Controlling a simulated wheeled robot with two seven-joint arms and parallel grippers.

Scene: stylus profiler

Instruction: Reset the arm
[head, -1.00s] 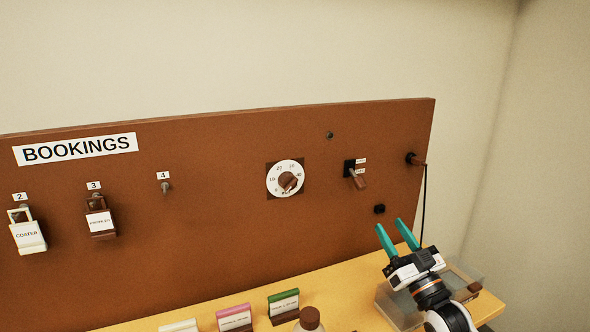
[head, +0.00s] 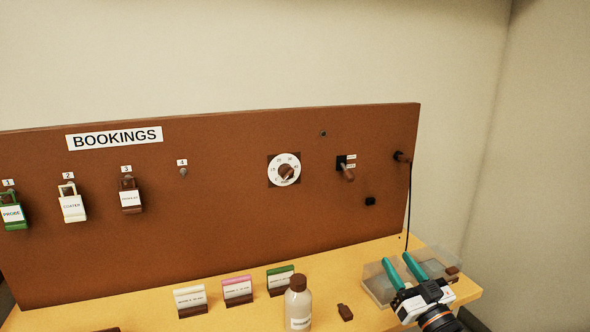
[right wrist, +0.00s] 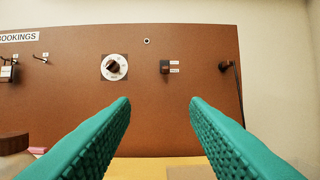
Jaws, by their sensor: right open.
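My right gripper (head: 403,271) is open and empty at the lower right of the head view, in front of the clear tray. Its teal fingers also show wide apart in the right wrist view (right wrist: 160,103), with the brown board beyond them. A brown lever switch (head: 347,173) with two small labels sits on the board, its handle pointing down toward the right; it also shows in the right wrist view (right wrist: 166,68). A white dial (head: 284,170) with a brown knob is left of it. My left gripper is out of view.
The brown board (head: 230,210) carries tagged hooks at left and a plugged black cord (head: 408,205) at right. On the yellow table (head: 250,316) stand a bottle (head: 298,304), several label cards, a small brown piece (head: 345,312) and a clear tray (head: 378,290).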

